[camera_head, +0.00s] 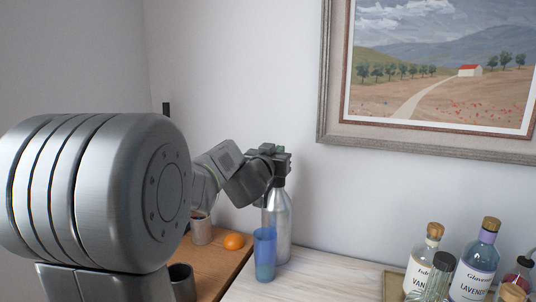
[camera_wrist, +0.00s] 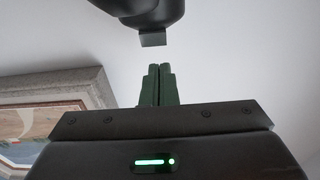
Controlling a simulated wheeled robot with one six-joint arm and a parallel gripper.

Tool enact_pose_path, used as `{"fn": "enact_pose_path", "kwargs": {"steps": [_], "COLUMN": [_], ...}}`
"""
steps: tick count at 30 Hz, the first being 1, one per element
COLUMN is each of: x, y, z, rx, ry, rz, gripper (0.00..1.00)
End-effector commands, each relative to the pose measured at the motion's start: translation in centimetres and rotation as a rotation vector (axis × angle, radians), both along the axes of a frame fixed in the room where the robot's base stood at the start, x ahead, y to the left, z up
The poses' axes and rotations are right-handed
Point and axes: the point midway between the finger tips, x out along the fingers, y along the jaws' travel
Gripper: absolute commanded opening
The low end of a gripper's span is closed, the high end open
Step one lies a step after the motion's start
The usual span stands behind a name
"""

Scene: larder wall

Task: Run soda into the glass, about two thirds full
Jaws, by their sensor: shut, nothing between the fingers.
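A silver soda siphon (camera_head: 279,220) with a dark head stands upright on the pale worktop in the head view. A blue-tinted glass (camera_head: 265,248) stands upright in front of it, overlapping its lower left part. The lower part of the glass looks darker, but I cannot tell whether that is soda. My gripper (camera_head: 279,150) is at the siphon's head, shut with nothing between its fingers; I cannot tell whether it touches the lever. In the wrist view, the green fingers (camera_wrist: 158,84) are together, below a dark rounded part. The siphon's spout is hard to make out.
An orange (camera_head: 234,241) and a metal cup (camera_head: 201,230) are on the brown wooden surface at left. Labelled cork-topped bottles, including one of lavender (camera_head: 475,268), stand at right. A framed painting (camera_head: 440,140) hangs above. The worktop between glass and bottles is clear.

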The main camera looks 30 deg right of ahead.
Motion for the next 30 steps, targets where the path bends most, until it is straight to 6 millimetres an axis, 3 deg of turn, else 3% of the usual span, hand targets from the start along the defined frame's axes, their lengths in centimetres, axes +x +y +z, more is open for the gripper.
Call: {"fn": "enact_pose_path", "kwargs": {"steps": [6, 30], "x": [0.27, 0.5], "y": [-0.28, -0.55], "z": [-1.44, -0.95], "rx": [0.0, 0.057], "ry": [0.0, 0.047], "rz": [0.001, 0.001], "gripper": [0.0, 0.0]}}
